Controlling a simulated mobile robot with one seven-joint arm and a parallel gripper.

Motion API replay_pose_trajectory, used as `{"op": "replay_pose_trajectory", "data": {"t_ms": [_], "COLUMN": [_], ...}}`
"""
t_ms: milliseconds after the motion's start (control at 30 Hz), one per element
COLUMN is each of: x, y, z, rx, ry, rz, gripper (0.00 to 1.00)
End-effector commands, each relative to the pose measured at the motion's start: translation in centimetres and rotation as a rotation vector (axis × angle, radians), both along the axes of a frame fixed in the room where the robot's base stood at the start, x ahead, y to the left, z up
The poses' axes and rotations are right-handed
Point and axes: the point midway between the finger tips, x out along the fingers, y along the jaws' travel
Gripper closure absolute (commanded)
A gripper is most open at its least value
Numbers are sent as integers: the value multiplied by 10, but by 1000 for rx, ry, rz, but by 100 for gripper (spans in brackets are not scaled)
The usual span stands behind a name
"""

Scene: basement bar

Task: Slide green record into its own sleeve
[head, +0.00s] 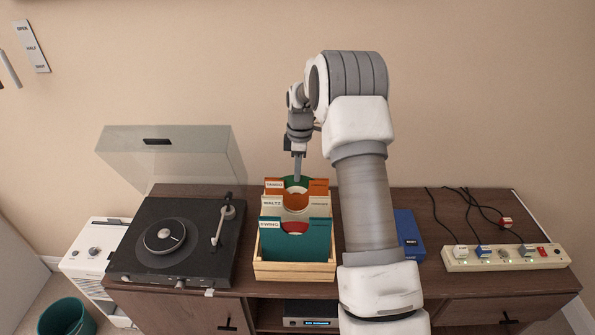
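The green record (291,181) shows as a dark green curved edge at the back of a wooden crate (292,271); most of it is hidden. In front of it stand an orange sleeve marked TANGO (273,187), a cream sleeve marked WALTZ (272,207) and a teal sleeve marked SWING (296,247). My gripper (297,178) points down over the back of the crate, its fingertips at the green edge. The fingers look like one narrow shape, so their grip on the record cannot be made out. Whether the record is inside a sleeve is hidden.
A turntable (170,240) with a raised clear lid (172,155) stands left of the crate. Right of my arm are a blue box (408,235) and a power strip (508,257) with cables. The wall is close behind the cabinet (170,310).

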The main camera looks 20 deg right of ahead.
Motion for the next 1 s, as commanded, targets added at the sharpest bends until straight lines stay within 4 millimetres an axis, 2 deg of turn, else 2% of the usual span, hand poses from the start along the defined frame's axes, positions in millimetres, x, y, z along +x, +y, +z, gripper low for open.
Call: {"op": "replay_pose_trajectory", "data": {"t_ms": [367, 567, 600, 1000], "x": [0, 0, 0, 0], "y": [0, 0, 0, 0], "z": [-2, -2, -2, -2], "rx": [0, 0, 0, 0], "ry": [0, 0, 0, 0], "rz": [0, 0, 0, 0], "gripper": [100, 65, 63, 63]}}
